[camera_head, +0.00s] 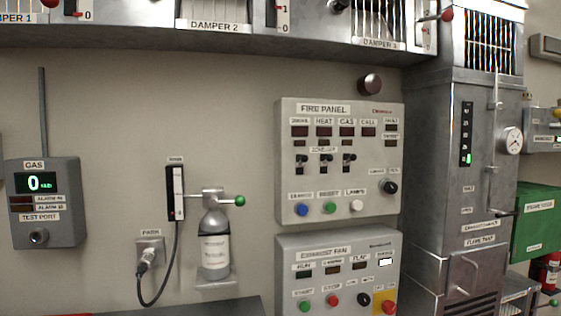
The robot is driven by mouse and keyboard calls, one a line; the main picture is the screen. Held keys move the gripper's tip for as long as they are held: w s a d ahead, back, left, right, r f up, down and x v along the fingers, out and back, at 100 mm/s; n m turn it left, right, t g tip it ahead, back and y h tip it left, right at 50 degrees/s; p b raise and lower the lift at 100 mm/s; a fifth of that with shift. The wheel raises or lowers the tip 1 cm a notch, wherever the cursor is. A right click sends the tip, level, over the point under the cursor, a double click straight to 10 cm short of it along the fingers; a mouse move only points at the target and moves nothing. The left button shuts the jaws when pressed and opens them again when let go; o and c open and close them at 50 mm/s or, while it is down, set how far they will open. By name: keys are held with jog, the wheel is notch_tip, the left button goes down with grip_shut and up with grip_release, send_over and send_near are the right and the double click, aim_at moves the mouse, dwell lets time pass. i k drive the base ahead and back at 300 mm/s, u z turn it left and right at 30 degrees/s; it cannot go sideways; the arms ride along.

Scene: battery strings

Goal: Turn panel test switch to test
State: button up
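The grey fire panel (390,215) is on the wall right of the picture's middle. A black rotary knob (389,187) sits at its lower right, under a small label that is too small to read clearly; which way it points I cannot tell. The panel has a row of dark indicator windows at the top, several small black toggle switches (325,170) in the middle, and blue, green and white buttons along the bottom. No other rotary knob shows on this panel. My gripper is not in view.
Below is an exhaust fan panel (284,262) with buttons and a black knob (364,299). A steel cabinet (430,190) stands close on the right. A gas cylinder (214,250) and gas meter (72,170) are at the left. A damper shelf (150,38) juts out above.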

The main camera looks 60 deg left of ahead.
aim_at(390, 188)
jog(key=u, duration=1.9)
jog(key=i, duration=0.95)
jog(key=z, duration=0.6)
